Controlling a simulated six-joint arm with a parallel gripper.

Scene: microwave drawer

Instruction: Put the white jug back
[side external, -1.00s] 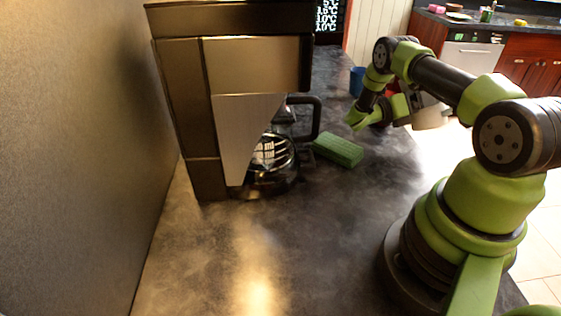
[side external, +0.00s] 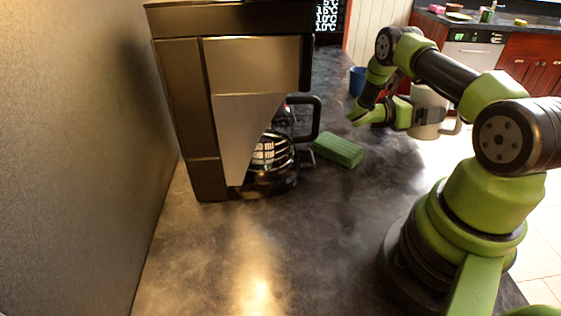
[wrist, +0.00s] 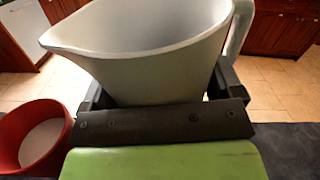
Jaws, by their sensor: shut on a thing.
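The white jug (side external: 431,98) is off the counter's right side in the side view, partly hidden by my arm. Its handle points right. In the wrist view the jug (wrist: 145,72) fills the middle, wide mouth up, spout at left and handle at right. My gripper (wrist: 165,92) is shut on the jug's body, with a dark finger on either side. In the side view my gripper (side external: 413,117) is at the jug's left side, above the counter's right edge.
A coffee machine (side external: 255,65) with a glass pot (side external: 272,160) stands on the dark counter (side external: 330,250). A green sponge (side external: 338,150) lies beside it. A blue cup (side external: 357,80) stands farther back. A red bowl (wrist: 65,135) shows in the wrist view. The front counter is clear.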

